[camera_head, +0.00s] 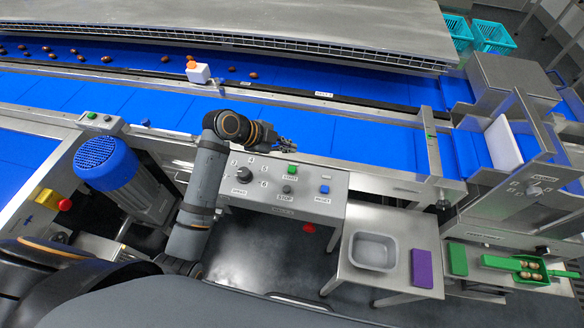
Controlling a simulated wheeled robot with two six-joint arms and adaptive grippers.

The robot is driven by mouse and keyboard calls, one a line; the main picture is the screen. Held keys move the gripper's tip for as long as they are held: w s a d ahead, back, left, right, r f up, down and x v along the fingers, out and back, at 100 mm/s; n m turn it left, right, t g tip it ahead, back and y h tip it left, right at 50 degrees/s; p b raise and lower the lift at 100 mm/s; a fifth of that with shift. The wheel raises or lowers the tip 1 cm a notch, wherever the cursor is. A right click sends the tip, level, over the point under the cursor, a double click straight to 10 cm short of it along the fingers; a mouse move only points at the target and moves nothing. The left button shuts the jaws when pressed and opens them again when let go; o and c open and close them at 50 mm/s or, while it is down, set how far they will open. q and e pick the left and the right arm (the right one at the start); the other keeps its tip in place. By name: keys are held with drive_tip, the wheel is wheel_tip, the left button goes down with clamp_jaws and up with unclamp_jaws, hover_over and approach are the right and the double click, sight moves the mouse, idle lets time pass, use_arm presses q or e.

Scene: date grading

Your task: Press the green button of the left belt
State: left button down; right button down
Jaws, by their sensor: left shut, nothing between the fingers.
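A grey control panel (262,198) stands at the front edge of the belts, near the middle of the view. It carries a green button (292,169), a dark button (287,188), a blue button (324,189) and a numbered dial (240,172). My left gripper (288,144) is shut and empty, just beyond the green button in the picture. I cannot tell its height above the panel. A smaller button box (101,123) at the left, by the belt frame, also has a green button (92,115). My right gripper is out of view.
Blue belts (375,137) run across the back, with dates (165,59) on the far one. A blue motor (108,163) stands at left. A side table holds a grey tub (373,251) and a purple pad (421,268). A green tray (528,268) sits at right.

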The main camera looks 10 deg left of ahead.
use_arm(q)
drive_tip(key=shift+w+d+r+m, duration=0.2)
drive_tip(key=shift+r+m, duration=0.1)
drive_tip(key=b, duration=0.6)
hover_over(289, 170)
wheel_tip(289, 170, down, 8)
drive_tip(key=shift+r, duration=0.1)
drive_tip(key=shift+w+f+b, duration=0.1)
drive_tip(key=shift+f+b, duration=0.45)
idle(0.7)
drive_tip(key=shift+f, duration=0.4)
